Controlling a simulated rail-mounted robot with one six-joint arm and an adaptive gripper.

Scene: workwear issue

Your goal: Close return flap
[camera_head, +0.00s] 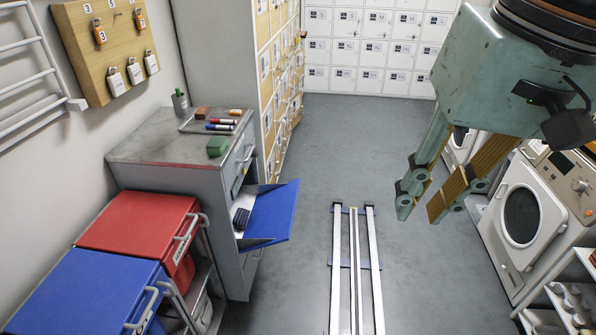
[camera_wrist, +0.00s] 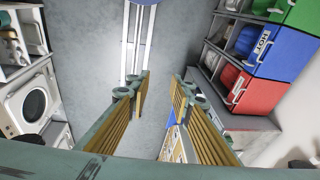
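The blue return flap (camera_head: 270,217) is on the front of the grey cabinet (camera_head: 180,150) in the head view. It is hinged down and stands open, sticking out over the floor. A dark object (camera_head: 241,218) shows in the opening behind it. My gripper (camera_head: 426,197) hangs at the upper right, apart from the flap, with clear space between them. Its fingers are apart with nothing between them; the wrist view shows the same open fingers (camera_wrist: 158,85) over the floor. A strip of blue beside the right finger in the wrist view may be the flap, mostly hidden.
Red (camera_head: 140,221) and blue bins (camera_head: 85,290) stand in front of the cabinet. Markers (camera_head: 222,124) and a green block (camera_head: 217,146) lie on its top. Floor rails (camera_head: 337,270) run down the middle. Washing machines (camera_head: 522,215) line the right side. The floor between is free.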

